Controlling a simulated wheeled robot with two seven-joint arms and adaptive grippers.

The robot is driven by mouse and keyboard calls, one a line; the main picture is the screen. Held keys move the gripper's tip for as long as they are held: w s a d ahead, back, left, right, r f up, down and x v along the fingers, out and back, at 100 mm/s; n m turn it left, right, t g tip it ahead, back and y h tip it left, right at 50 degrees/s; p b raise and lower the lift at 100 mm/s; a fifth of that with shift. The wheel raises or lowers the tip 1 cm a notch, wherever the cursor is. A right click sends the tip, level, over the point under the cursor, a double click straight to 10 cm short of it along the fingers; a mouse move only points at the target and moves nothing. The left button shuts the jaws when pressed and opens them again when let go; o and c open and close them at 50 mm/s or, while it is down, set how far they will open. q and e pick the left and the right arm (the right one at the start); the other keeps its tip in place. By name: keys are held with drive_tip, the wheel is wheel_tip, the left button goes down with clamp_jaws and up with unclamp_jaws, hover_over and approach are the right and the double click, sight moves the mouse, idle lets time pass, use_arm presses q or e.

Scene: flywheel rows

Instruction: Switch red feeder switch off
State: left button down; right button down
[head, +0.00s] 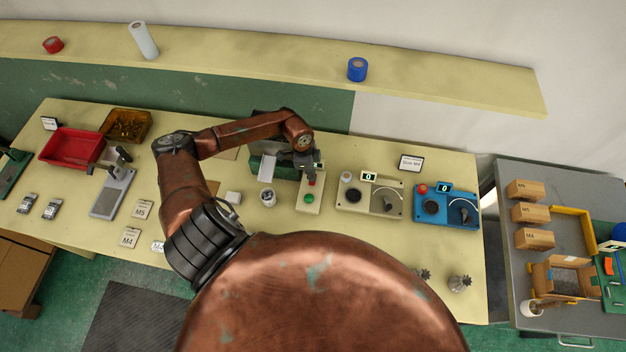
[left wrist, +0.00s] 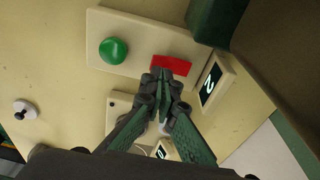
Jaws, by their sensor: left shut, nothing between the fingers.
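The switch box (head: 316,201) is a cream plate on the bench with a round green button (head: 309,199) and a red switch (head: 311,183). In the left wrist view the red switch (left wrist: 171,65) is a flat red rectangle beside the domed green button (left wrist: 113,50). My left gripper (left wrist: 160,82) is shut and empty, its fingertips at the near edge of the red switch; I cannot tell whether they touch it. In the head view the left gripper (head: 308,165) is just above and behind the box. My right gripper is not in view.
A cream dial box (head: 354,207) and a blue dial box (head: 460,218) stand to the right. A dark green machine (head: 278,171) stands close behind. A red tray (head: 70,148) is at the far left.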

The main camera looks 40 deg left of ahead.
use_arm(q)
drive_tip(key=shift+f+b, duration=0.7)
drive_tip(key=shift+f, duration=0.55)
idle(0.5)
drive_tip(key=shift+r+p, duration=3.15)
drive_tip(key=shift+r, duration=0.45)
drive_tip(key=shift+f, duration=0.1)
